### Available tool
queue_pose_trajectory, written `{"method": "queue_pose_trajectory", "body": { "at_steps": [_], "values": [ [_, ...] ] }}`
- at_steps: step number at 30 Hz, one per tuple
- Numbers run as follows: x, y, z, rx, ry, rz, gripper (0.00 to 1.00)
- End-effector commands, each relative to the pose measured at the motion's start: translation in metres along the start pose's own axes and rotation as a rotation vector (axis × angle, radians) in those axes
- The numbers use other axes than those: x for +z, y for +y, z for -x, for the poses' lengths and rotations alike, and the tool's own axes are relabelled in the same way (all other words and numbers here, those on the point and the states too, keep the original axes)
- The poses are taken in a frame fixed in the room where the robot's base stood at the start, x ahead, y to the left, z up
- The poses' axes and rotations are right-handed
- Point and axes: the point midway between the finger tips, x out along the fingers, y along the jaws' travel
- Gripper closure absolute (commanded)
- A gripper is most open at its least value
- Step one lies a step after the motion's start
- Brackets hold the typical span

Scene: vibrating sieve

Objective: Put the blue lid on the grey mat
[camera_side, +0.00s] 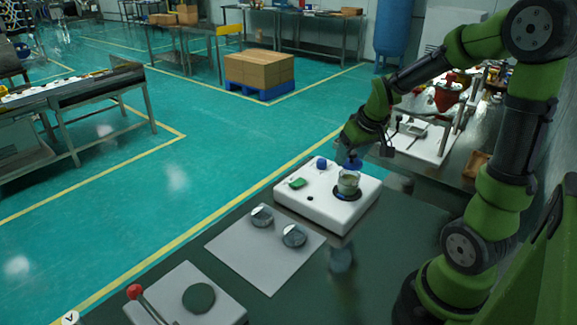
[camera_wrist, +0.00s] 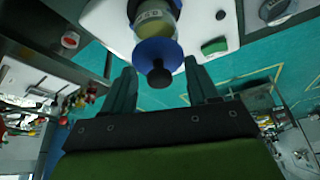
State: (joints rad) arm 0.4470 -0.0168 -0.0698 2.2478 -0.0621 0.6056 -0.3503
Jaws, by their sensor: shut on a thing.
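The blue lid (camera_wrist: 173,52) has a black knob (camera_wrist: 159,77), which lies between the fingers of my gripper (camera_wrist: 160,86) in the wrist view. My gripper (camera_side: 351,154) is shut on the lid. In the side view the lid (camera_side: 350,165) is right above the pale jar (camera_side: 348,183), partly hidden by my gripper; I cannot tell whether it touches the rim. The jar also shows behind the lid in the wrist view (camera_wrist: 157,20). The grey mat (camera_side: 258,268) lies flat on the table, in front of the white machine, to the left of my gripper.
A white unit with a dark disc (camera_side: 198,298) is at lower left.

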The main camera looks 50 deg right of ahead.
Motion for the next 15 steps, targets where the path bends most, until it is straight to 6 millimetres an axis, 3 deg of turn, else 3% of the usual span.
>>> {"method": "queue_pose_trajectory", "body": {
  "at_steps": [3, 9, 11, 15],
  "values": [
    [-0.012, 0.0, 0.026, 0.001, 0.008, 0.001, 0.71],
    [-0.024, 0.001, 0.055, 0.002, 0.005, -0.003, 0.71],
    [-0.023, 0.004, 0.057, 0.004, 0.0, -0.01, 0.71],
    [-0.018, -0.015, 0.042, -0.016, -0.005, 0.038, 0.71]
  ]
}}
